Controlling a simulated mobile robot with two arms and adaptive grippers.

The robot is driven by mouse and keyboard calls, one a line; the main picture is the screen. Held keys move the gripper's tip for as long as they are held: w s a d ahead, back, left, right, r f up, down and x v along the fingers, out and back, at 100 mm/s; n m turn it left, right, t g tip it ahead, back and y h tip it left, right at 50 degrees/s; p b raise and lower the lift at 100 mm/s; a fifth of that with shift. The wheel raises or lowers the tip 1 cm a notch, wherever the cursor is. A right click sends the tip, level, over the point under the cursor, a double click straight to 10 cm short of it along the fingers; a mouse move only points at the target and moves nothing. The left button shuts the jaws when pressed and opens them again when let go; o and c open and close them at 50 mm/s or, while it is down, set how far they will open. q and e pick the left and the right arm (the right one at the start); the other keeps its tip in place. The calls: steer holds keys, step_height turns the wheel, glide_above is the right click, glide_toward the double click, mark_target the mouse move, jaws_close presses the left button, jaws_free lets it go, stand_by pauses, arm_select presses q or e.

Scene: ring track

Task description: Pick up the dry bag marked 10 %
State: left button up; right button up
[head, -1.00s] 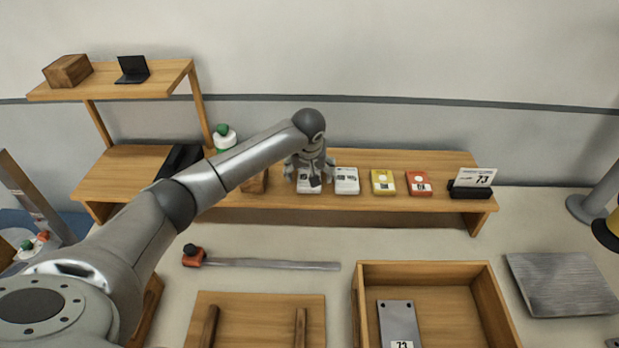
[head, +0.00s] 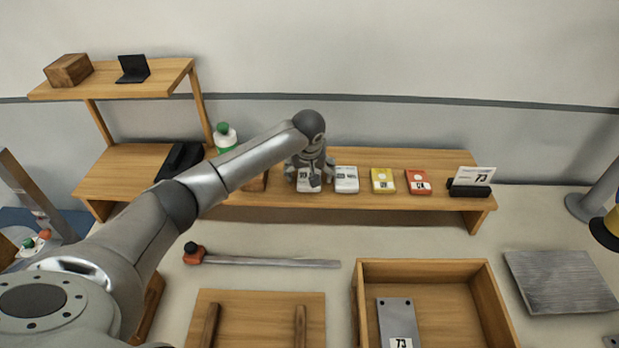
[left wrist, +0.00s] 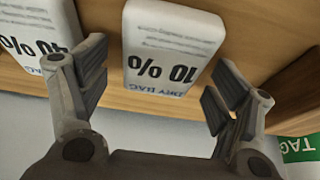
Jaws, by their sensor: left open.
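The dry bag marked 10 % (left wrist: 168,45) is a white packet with black print, and it lies on the wooden shelf. In the head view the same white bag (head: 304,187) is partly hidden by my left gripper (head: 311,176). In the left wrist view my left gripper (left wrist: 157,82) is open, with a finger on either side of the bag's near end. Gaps show between the fingers and the bag. A second white bag, marked 40 % (left wrist: 38,38), lies beside it and also shows in the head view (head: 346,179). My right gripper is not in view.
A yellow pack (head: 382,181), a red pack (head: 418,182) and a card holder marked 73 (head: 468,189) stand farther right on the shelf (head: 340,205). A green-capped bottle (head: 224,138) stands left of the gripper. An open wooden tray (head: 440,272) is in front.

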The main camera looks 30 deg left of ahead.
arm_select(q)
steer(key=shift+s, duration=0.1)
steer(key=c, duration=1.1)
